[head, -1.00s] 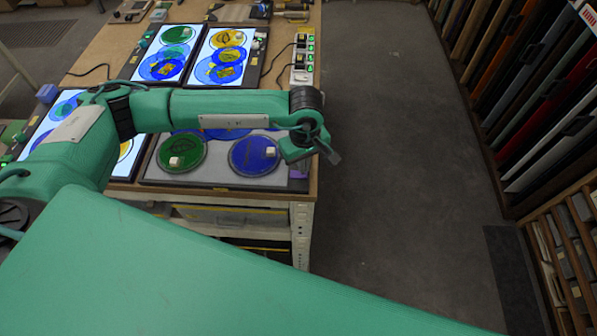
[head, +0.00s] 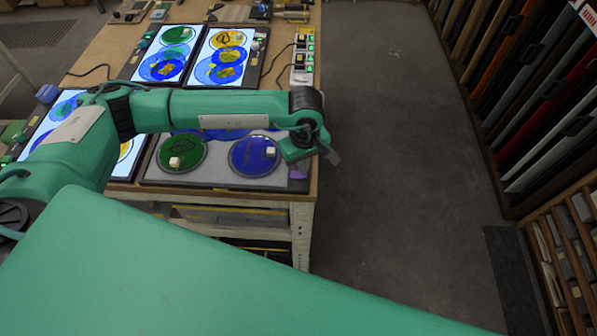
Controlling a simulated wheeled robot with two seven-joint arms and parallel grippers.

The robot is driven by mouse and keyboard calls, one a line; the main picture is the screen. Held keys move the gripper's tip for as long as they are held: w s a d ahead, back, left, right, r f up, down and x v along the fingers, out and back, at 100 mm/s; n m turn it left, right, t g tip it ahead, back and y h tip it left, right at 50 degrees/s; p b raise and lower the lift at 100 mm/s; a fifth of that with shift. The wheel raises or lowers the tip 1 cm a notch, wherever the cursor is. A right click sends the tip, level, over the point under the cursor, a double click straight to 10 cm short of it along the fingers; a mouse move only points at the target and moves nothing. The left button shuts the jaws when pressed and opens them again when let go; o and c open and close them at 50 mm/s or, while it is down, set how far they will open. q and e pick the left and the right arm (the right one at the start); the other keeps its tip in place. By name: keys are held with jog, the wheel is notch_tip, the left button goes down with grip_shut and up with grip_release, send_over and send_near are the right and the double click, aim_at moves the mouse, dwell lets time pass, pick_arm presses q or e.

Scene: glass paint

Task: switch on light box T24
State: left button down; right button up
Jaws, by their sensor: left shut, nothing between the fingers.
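Several light boxes lie on the wooden workbench (head: 90,65); I cannot read which one is T24. The front right light box (head: 220,176) is grey and unlit, with a green glass disc (head: 180,146) and a blue glass disc (head: 248,151) on it, each with a small pale block. My left arm crosses over its far part and hides it. My left gripper (head: 333,157) is shut and empty, just past the bench's right edge, near that box's right side. My right gripper is not in view.
The back left light box (head: 184,76) and back right light box (head: 256,72) are lit, as is the front left one (head: 27,143), partly hidden by my arm. A power strip (head: 302,62) with green lights lies along the bench's right edge. The floor (head: 400,200) to the right is clear; racks (head: 540,100) stand beyond.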

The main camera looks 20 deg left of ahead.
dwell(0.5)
pick_arm(q)
jog(key=shift+f+b, duration=0.95)
jog(key=shift+b, duration=0.1)
dwell(0.4)
jog(key=shift+r, duration=0.2)
jog(key=shift+r+p, duration=0.4)
jog(key=shift+r, duration=0.5)
jog(key=shift+r+p, duration=0.55)
jog(key=shift+r, duration=1.9)
